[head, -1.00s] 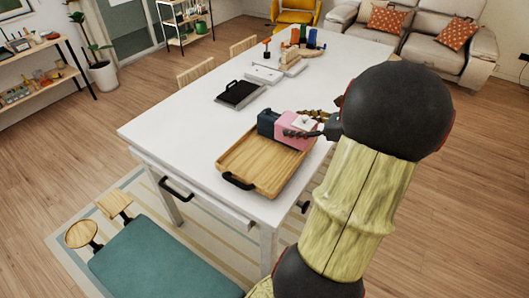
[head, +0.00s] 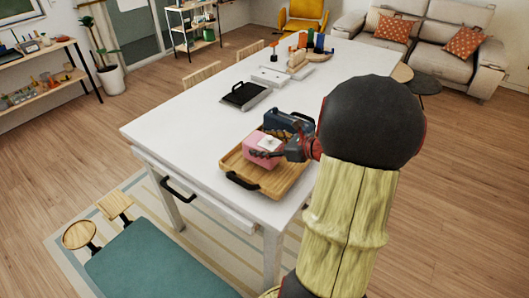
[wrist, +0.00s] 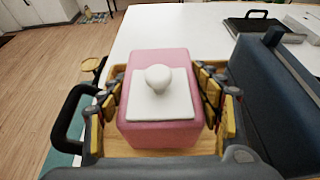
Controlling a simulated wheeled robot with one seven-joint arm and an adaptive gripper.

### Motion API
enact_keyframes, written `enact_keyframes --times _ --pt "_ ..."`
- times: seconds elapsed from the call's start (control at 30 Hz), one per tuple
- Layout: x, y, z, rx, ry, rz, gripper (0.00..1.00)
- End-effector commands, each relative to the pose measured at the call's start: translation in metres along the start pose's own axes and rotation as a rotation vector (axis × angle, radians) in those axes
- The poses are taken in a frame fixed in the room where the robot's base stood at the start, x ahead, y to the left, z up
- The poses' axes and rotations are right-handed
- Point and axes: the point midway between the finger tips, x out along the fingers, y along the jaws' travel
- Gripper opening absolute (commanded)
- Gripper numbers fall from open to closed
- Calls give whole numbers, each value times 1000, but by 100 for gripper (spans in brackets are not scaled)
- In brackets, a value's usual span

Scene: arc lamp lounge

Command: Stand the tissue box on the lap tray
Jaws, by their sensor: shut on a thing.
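The tissue box is pink with a white top plate and a pale rounded tuft (head: 258,143). It stands upright in the head view over the wooden lap tray (head: 288,184). In the wrist view the tissue box (wrist: 160,130) fills the middle. My gripper (head: 270,147) is shut on it, with fingers along its left and right sides in the wrist view (wrist: 160,92). Tray wood (wrist: 112,143) shows below and around the box. Its underside is hidden, so I cannot tell whether it touches the tray.
A navy box (head: 290,120) stands behind the tissue box, close on the right in the wrist view (wrist: 268,95). A black-handled tray (head: 245,96) lies farther back on the white table (head: 190,125). The table's left part is clear.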

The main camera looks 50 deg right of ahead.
Motion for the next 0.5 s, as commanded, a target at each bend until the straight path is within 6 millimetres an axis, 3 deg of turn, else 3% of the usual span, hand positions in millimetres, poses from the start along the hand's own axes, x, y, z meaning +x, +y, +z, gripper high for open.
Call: enact_keyframes --times 0.03,0.1,0.5 --pt "5 0 -13 3 1 0 28" --pt "8 0 -21 3 1 0 28" --pt "9 -1 -23 1 0 -1 28"
